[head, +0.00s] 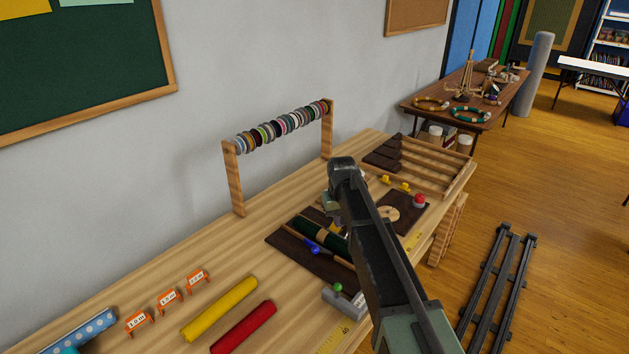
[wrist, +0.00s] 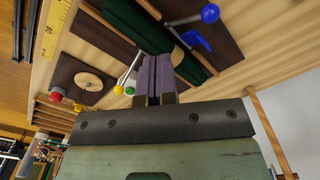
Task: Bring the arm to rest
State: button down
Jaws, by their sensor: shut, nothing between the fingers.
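My arm (head: 385,250) reaches up from the lower right of the head view and over the wooden workbench (head: 225,245). Its end hides most of my gripper there. In the wrist view my gripper (wrist: 155,68) has its two purple-grey fingers pressed together, with nothing between them. The fingers point toward the bench near a dark board (wrist: 110,40) that carries a dark green roll (wrist: 150,35). I cannot tell the exact gap between the fingertips and the board.
The green roll's fixture has a blue knob (head: 312,248). A ribbon rack (head: 234,180) stands behind. A yellow roll (head: 220,308), a red roll (head: 243,328) and orange labelled stands (head: 168,300) lie left. A slatted wooden tray (head: 435,160) is at right. Floor rails (head: 497,285) run beside the bench.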

jog(key=s+d+m, duration=0.1)
jog(key=s+d, duration=0.3)
jog(key=s, duration=0.5)
jog(key=s+d+m, duration=0.1)
jog(key=s+d, duration=0.3)
jog(key=s, duration=0.6)
jog(key=s+d+m, duration=0.1)
jog(key=s+d, duration=0.3)
jog(key=s, duration=0.5)
jog(key=shift+s, duration=0.3)
